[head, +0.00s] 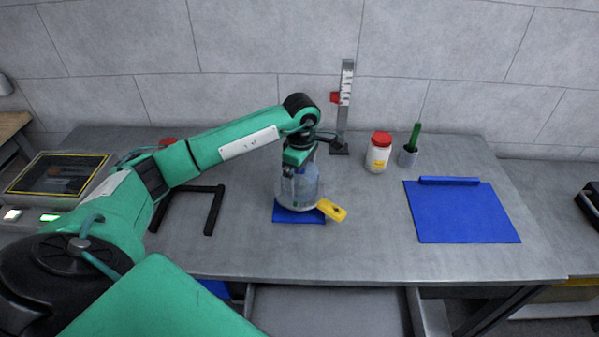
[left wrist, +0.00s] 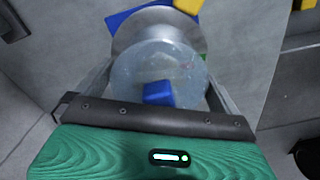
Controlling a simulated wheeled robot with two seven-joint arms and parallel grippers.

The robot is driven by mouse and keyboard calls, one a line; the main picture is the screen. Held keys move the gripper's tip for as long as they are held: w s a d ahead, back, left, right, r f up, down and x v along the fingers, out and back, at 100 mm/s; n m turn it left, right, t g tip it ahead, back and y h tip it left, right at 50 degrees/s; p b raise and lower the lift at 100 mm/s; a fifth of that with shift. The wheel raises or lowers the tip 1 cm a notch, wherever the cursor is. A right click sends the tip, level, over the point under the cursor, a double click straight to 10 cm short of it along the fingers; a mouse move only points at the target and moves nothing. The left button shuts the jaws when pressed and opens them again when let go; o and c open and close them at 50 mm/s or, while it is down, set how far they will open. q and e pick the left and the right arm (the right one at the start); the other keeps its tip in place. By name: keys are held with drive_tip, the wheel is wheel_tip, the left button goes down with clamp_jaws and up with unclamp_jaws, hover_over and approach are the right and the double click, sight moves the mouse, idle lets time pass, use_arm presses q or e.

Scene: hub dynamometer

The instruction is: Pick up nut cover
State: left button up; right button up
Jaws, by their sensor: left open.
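A clear dome-shaped cover (head: 303,188), which I take to be the nut cover, stands over a round metal base on a blue mat (head: 285,215). In the left wrist view the clear cover (left wrist: 185,72) has a blue block-like knob (left wrist: 157,93) on top, and the grey metal disc (left wrist: 135,33) shows beyond it. My left gripper (head: 299,172) points down over the cover. It is open, with one finger on each side of the cover in the left wrist view (left wrist: 160,82). I cannot tell whether the fingers touch it. My right gripper is not in view.
A yellow tag (head: 331,209) sticks out at the base's front right. Behind stands an upright scale (head: 345,95). A black frame (head: 210,210) lies left.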

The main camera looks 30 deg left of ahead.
use_arm(q)
drive_tip(key=shift+f, duration=0.95)
drive_tip(key=shift+c, duration=0.2)
drive_tip(key=c, duration=0.6)
drive_tip(key=shift+r, duration=0.15)
